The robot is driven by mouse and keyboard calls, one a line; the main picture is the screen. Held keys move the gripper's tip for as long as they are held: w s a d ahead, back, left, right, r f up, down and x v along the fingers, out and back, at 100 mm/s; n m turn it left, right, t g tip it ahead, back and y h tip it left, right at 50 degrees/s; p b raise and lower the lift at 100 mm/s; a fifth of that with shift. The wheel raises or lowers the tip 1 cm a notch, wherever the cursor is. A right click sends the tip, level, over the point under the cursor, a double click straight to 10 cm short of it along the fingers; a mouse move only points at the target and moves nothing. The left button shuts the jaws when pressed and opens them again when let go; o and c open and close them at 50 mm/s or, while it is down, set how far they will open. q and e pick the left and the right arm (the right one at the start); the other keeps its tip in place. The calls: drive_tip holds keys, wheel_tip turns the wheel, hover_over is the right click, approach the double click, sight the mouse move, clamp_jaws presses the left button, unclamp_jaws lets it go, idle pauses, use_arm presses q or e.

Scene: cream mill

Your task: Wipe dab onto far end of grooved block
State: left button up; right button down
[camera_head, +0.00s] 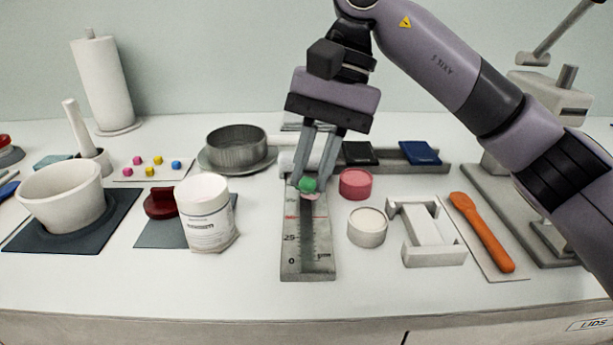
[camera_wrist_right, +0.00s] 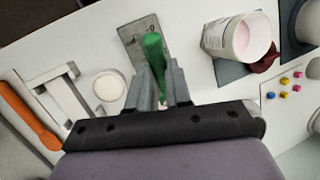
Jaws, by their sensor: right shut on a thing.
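The grey grooved block (camera_head: 291,262) lies lengthwise on the bench in the head view, its 0 mark at the near end. My right gripper (camera_head: 312,176) is above the block, beyond its marked near part, and hides what lies behind. It is shut on a green tool (camera_head: 307,184), seen as a rounded green end between the fingertips. A small pink patch (camera_head: 311,196) shows just below the green; I cannot tell whether it is on the tool or the block. In the right wrist view the green tool (camera_wrist_right: 153,48) overlaps the block (camera_wrist_right: 131,37). My left gripper is out of view.
A white tub (camera_head: 207,215) stands left. Bench in front is clear.

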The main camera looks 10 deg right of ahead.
drive_tip(key=shift+r+p, duration=2.65)
drive_tip(key=shift+r, duration=0.4)
